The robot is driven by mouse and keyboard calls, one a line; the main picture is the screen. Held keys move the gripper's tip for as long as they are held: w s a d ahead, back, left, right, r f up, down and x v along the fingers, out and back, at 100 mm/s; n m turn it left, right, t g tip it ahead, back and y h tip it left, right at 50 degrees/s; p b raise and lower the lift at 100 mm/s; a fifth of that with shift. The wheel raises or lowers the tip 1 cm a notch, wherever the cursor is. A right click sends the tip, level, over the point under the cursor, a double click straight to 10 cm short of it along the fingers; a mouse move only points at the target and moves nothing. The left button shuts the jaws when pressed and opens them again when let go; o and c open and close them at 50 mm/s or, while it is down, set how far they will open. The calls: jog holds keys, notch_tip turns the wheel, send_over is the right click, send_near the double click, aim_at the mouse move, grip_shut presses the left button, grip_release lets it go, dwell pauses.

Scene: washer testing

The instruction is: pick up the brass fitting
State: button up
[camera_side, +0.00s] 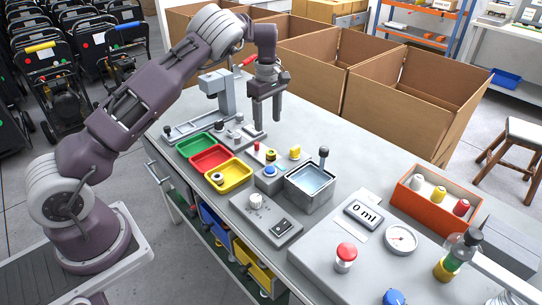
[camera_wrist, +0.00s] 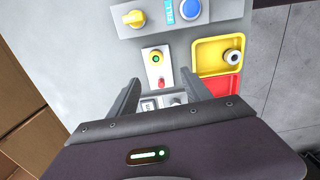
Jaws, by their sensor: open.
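A small round piece with a brass-coloured rim and dark green centre (camera_side: 271,155) stands on a pale plate beside a red-topped piece (camera_side: 257,147). It also shows in the wrist view (camera_wrist: 156,58); I cannot tell for sure that it is the brass fitting. A pale ring-shaped piece with a dark hole (camera_side: 217,178) lies in the yellow tray (camera_side: 236,171), and it shows in the wrist view (camera_wrist: 233,57). My gripper (camera_side: 267,122) points down above the bench, behind the plate. In the wrist view its fingers (camera_wrist: 161,78) are apart with nothing held.
Red (camera_side: 211,159) and green (camera_side: 194,145) trays adjoin the yellow one. A grey press stand (camera_side: 221,92) is left of my gripper. A yellow knob (camera_side: 295,152), a blue button (camera_side: 269,170) and a water basin (camera_side: 311,181) are nearby. Cardboard boxes (camera_side: 390,100) line the bench's far side.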

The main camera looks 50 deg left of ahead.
aim_at(270, 152)
jog(key=f, duration=0.8)
jog(key=w+f, duration=0.1)
jog(key=f, duration=0.3)
jog(key=shift+d+f, duration=0.1)
jog(key=shift+f, duration=0.2)
grip_shut()
